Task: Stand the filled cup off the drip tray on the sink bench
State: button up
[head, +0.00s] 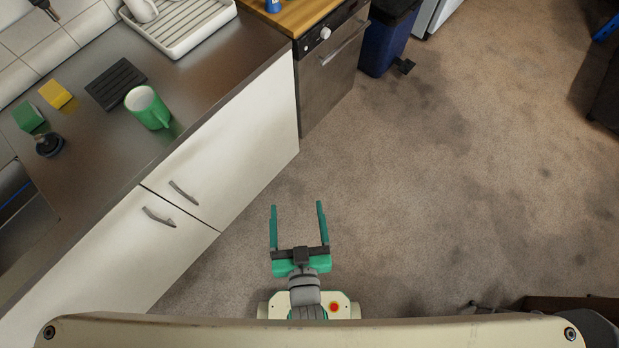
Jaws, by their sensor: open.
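A green cup (149,108) with a pale inside stands upright on the steel sink bench (187,87). Its handle points toward the front right. A dark slatted drip tray (115,84) lies just behind and left of the cup; the cup stands beside it, with a narrow strip of bench seeming to show between them. The cup's contents cannot be made out. My gripper (298,208) is open and empty, above the carpet in front of the cupboards, well to the right of the cup and apart from it.
A yellow block (55,94), a green block (28,117) and a dark round item (48,144) sit left of the drip tray. A white dish rack (185,27) stands at the back. Cupboard handles (158,216) stick out.

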jog(key=s+d+r+m+h, duration=0.1)
jog(key=s+d+r, duration=0.1)
jog(key=s, duration=0.7)
jog(key=shift+d+r+t+h, duration=0.35)
jog(key=shift+d+t+h, duration=0.05)
jog(key=shift+d, duration=0.15)
dwell(0.5)
